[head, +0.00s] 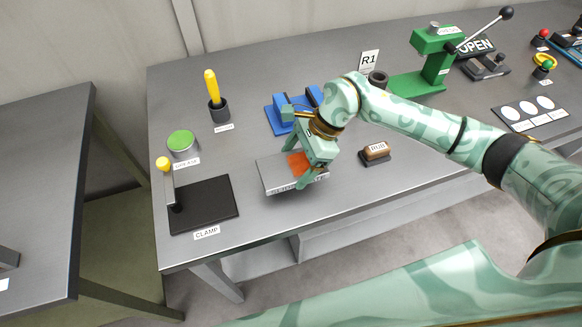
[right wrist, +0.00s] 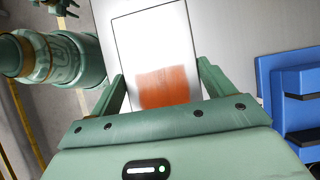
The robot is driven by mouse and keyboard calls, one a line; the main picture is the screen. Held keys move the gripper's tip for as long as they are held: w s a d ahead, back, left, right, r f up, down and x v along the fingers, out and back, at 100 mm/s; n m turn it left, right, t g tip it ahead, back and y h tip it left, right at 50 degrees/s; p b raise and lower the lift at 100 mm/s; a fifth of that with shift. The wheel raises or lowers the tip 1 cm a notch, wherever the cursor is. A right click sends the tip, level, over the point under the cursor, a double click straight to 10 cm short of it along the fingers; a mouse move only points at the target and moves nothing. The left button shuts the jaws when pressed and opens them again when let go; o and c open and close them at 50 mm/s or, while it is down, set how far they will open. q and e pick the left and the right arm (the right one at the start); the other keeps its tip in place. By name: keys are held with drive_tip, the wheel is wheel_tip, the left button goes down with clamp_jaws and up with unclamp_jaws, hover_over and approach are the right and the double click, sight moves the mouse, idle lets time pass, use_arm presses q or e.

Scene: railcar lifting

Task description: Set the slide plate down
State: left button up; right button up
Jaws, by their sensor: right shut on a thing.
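The slide plate (head: 270,175) is a flat grey slab with an orange-brown patch on top and a label on its front edge. My right gripper (head: 305,163) is shut on it near the table's front edge, left of the brown RUB block. I cannot tell whether the plate touches the table. In the right wrist view the pale plate (right wrist: 150,42) with its rusty patch lies between the two fingers (right wrist: 162,82). The fingers partly cover the plate in the head view. My left gripper is not in view.
A black CLAMP pad (head: 212,202) with a yellow-knobbed lever (head: 165,175) lies left of the plate. A green-topped tin (head: 181,142) and a yellow-handled tool in a cup (head: 212,90) stand behind. A blue fixture (head: 275,118) is behind my gripper; the RUB block (head: 376,152) is right.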

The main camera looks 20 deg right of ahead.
sight(292, 168)
drive_tip(key=shift+w+a+f, duration=0.2)
drive_tip(key=shift+w+f, duration=0.55)
drive_tip(key=shift+f, duration=0.2)
drive_tip(key=shift+w+a+f+b, duration=0.1)
drive_tip(key=shift+w+f+b, duration=0.05)
drive_tip(key=shift+f, duration=0.8)
drive_tip(key=shift+w+f+b, duration=0.15)
drive_tip(key=shift+f, duration=0.75)
drive_tip(key=shift+f, duration=0.15)
drive_tip(key=o, duration=1.1)
drive_tip(key=shift+r, duration=0.2)
drive_tip(key=v, duration=1.2)
drive_tip(key=shift+p, duration=0.3)
